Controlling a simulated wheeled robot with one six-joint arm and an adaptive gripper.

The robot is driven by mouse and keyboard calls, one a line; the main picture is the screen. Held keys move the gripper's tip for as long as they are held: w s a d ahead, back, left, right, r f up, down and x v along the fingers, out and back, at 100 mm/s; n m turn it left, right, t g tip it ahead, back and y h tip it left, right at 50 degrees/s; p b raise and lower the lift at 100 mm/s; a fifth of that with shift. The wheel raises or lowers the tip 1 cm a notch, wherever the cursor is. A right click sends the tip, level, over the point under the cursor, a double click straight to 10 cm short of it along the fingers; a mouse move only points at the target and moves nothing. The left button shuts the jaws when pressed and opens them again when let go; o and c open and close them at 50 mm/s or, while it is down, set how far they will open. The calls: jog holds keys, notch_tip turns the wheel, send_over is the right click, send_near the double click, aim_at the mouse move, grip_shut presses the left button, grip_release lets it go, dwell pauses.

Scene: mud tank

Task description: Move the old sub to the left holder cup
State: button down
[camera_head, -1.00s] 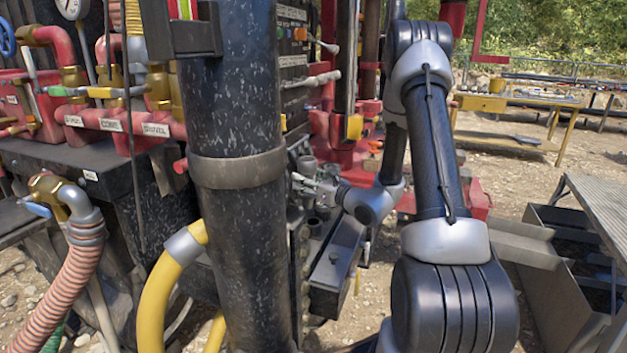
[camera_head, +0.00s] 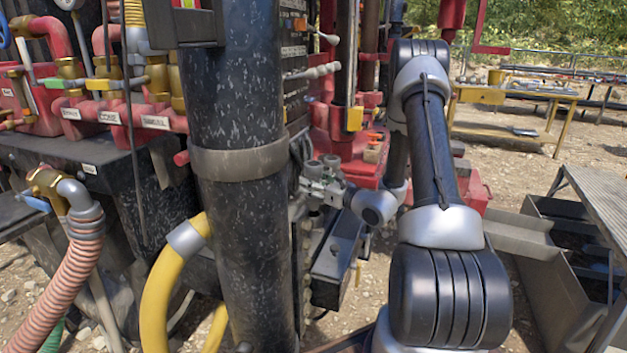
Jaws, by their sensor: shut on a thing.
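My gripper (camera_head: 312,184) is small in the head view, just right of the thick black column, at the end of my arm. Its jaws point left and are shut on a small grey part that I take for the old sub. The part's outline blends with the grey metal around it. Two short grey round cup-like shapes (camera_head: 322,165) stand side by side just above and behind the gripper. I cannot tell for certain which is the left holder cup, or whether the held part touches either of them.
The thick black column (camera_head: 235,240) stands close on the left of the gripper. A dark metal box (camera_head: 335,255) sits below it. Red machinery and levers (camera_head: 322,70) rise behind. A yellow hose (camera_head: 160,285) curves at the lower left. A grey bin (camera_head: 560,265) stands at the right.

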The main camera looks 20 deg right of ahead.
aim_at(314, 200)
jog(key=shift+f, duration=2.5)
jog(key=shift+f, duration=0.6)
jog(key=c, duration=0.5)
grip_release()
jog(key=shift+c, duration=0.2)
jog(key=shift+f, duration=0.1)
jog(key=v, duration=1.2)
